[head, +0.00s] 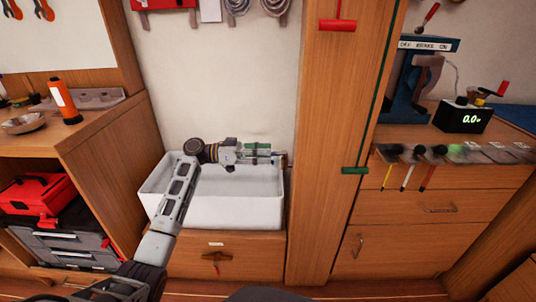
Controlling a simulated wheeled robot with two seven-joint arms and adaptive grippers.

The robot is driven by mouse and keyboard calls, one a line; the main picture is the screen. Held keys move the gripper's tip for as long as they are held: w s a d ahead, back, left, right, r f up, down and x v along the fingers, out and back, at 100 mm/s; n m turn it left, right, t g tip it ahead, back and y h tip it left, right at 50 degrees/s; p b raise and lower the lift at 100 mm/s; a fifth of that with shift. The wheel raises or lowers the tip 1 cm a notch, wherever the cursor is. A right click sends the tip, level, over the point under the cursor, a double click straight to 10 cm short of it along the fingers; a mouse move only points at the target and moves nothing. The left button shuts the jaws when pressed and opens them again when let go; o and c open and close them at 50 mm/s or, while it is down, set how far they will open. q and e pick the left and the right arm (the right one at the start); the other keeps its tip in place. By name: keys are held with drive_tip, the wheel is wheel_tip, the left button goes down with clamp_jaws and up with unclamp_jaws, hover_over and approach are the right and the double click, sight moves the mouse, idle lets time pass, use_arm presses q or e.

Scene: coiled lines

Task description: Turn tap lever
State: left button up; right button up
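A white sink (215,208) stands against the wall in the middle of the head view. My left arm reaches over it from the lower left. My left gripper (276,156) points right above the sink's back rim, close to the wooden pillar. Small green and brownish parts show around its fingertips; I cannot tell whether these belong to a tap or whether the fingers touch them. The gripper's finger gap is too small to judge. No tap lever can be clearly made out; the gripper may hide it. My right gripper is not in view.
A wooden pillar (318,110) right of the sink carries a red handle (337,25) and a green handle (355,170). A reddish-brown handle (217,257) is on the cabinet front below the sink. A shelf unit (105,145) stands left, a workbench (455,148) right.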

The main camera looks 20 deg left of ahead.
use_arm(q)
drive_tip(key=v, duration=1)
drive_tip(key=shift+d, duration=0.1)
idle(0.3)
